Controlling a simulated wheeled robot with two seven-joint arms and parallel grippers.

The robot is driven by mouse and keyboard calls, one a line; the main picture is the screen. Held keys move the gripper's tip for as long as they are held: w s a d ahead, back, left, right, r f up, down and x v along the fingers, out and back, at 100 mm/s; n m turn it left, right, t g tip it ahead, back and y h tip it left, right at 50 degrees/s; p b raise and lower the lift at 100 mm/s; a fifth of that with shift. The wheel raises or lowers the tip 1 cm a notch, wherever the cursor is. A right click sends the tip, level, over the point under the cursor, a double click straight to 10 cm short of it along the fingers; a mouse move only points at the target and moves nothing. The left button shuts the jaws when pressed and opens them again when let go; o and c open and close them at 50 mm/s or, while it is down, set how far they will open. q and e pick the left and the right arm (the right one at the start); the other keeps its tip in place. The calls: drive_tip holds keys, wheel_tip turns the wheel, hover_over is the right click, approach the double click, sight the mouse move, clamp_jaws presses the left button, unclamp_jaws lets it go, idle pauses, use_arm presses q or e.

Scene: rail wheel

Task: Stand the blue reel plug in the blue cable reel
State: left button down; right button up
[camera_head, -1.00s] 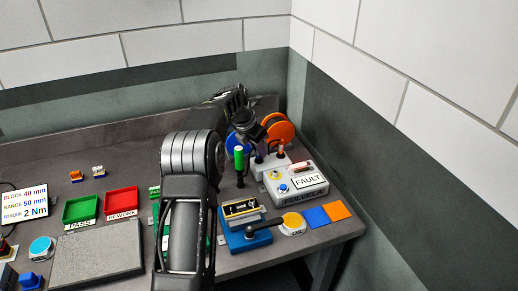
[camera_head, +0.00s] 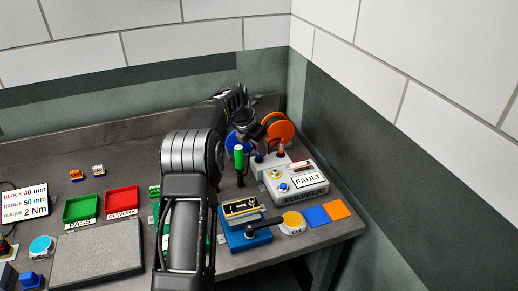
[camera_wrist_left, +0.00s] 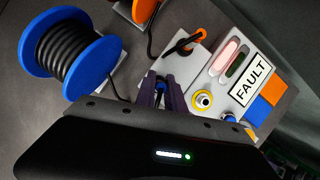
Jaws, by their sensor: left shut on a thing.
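The blue cable reel (camera_wrist_left: 72,54) lies at the upper left in the left wrist view, wound with black cable. In the head view the blue reel (camera_head: 234,142) is partly hidden behind my left arm. My left gripper (camera_wrist_left: 163,92) is shut on the blue reel plug (camera_wrist_left: 159,84), at the near end of the grey socket block (camera_wrist_left: 182,65). The fingers cover most of the plug, and I cannot tell whether it is still seated in the block. In the head view my left gripper (camera_head: 261,151) is above the block. My right gripper is out of view.
An orange reel (camera_head: 279,127) stands behind the block, and an orange plug (camera_wrist_left: 186,41) is at the block's far end. The grey FAULT box (camera_head: 300,185) is close on the right. A green-topped post (camera_head: 239,157) stands to the left.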

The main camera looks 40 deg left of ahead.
use_arm(q)
drive_tip(key=shift+p, duration=0.6)
idle(0.5)
idle(0.8)
drive_tip(key=c, duration=1.3)
unclamp_jaws()
drive_tip(key=shift+c, duration=0.2)
drive_tip(key=shift+r, duration=0.25)
drive_tip(key=b+v, duration=0.2)
drive_tip(key=v, duration=0.5)
